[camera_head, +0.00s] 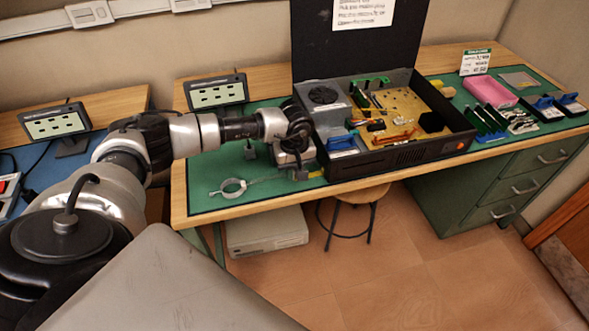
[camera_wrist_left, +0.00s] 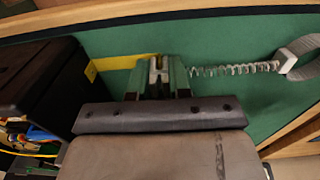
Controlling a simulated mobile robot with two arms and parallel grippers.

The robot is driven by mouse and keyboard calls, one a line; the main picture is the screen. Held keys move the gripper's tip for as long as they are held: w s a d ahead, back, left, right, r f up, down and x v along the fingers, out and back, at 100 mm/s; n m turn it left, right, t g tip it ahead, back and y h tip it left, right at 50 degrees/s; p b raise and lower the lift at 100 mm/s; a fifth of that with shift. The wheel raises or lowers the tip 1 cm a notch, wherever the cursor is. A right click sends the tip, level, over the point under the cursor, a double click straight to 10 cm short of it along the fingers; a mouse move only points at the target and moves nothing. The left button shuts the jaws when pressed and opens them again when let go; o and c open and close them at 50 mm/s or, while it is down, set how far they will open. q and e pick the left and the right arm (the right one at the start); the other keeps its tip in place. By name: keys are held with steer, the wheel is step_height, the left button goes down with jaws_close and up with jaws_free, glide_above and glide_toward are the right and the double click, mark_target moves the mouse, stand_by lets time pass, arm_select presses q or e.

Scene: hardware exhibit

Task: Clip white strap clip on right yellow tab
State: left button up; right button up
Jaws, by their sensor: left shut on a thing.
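The white strap (camera_head: 232,187) lies on the green mat, a loop with a coiled cord running right to my left gripper. In the left wrist view its coiled cord (camera_wrist_left: 236,69) leads to a clip (camera_wrist_left: 158,76) between my fingers. My left gripper (camera_head: 297,172) is shut on that clip, low over the mat at the case's left front corner; it also shows in the left wrist view (camera_wrist_left: 158,82). A yellow tab (camera_wrist_left: 118,62) reaches from the black case to the clip's far side. Whether they touch or are clipped together I cannot tell. The tab's end is hidden.
The open black case (camera_head: 400,150) with electronics stands just right of my left gripper. A small display (camera_head: 216,92) stands behind my arm. The mat's front left is clear apart from the strap. A stool (camera_head: 355,205) is under the bench.

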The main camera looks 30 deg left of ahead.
arm_select(q)
steer(key=shift+f, duration=0.3)
steer(key=o, duration=0.8)
steer(key=shift+o, duration=0.2)
steer(key=shift+o, duration=1.4)
steer(key=shift+r, duration=0.65)
steer(key=shift+r, duration=0.1)
